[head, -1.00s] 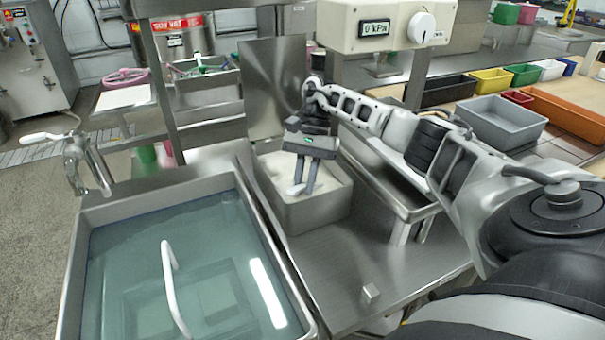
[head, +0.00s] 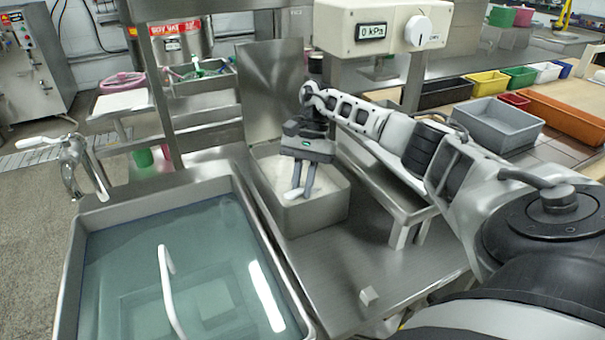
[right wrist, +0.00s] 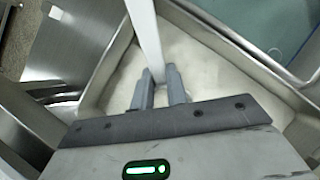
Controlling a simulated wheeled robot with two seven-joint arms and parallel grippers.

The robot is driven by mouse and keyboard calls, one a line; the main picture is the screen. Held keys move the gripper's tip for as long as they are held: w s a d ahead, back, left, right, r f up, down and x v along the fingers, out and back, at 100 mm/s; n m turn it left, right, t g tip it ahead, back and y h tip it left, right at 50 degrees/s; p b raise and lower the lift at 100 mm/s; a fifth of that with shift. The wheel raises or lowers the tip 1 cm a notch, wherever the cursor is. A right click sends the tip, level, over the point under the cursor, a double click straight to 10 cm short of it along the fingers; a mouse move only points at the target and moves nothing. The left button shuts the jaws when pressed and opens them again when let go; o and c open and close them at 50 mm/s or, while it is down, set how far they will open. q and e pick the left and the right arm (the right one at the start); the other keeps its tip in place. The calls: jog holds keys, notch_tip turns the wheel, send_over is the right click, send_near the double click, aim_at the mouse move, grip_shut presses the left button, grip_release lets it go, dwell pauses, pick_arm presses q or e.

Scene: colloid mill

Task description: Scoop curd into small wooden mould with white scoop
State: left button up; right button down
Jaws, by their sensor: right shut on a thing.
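My right gripper (head: 298,192) points down into the steel bin (head: 318,212) of white curd (head: 272,170). It is shut on the white scoop (head: 290,195), of which only a small part shows at the fingertips. In the right wrist view the scoop's white handle (right wrist: 146,35) runs up from between the fingertips (right wrist: 160,80), with curd (right wrist: 200,60) around it. The scoop's bowl cannot be made out, nor whether it holds curd. I cannot identify the wooden mould in either view. My left gripper is not in view.
A water-filled steel basin (head: 85,225) with a white bent rod (head: 167,285) stands left of the bin. A raised steel tray (head: 405,210) lies right of the bin, under my arm.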

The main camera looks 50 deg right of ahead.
aim_at(299, 190)
dwell(0.3)
notch_tip(299, 190, up, 2)
jog(key=shift+p, duration=0.55)
notch_tip(299, 190, up, 2)
jog(key=shift+p, duration=0.5)
jog(key=shift+r+p, duration=1.3)
jog(key=shift+r, duration=1.05)
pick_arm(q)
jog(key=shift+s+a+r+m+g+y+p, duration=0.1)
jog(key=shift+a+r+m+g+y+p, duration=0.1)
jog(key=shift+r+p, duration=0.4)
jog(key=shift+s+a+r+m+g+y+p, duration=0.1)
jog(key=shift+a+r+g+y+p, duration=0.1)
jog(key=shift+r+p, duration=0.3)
pick_arm(e)
notch_tip(299, 190, up, 4)
jog(key=shift+f, duration=0.1)
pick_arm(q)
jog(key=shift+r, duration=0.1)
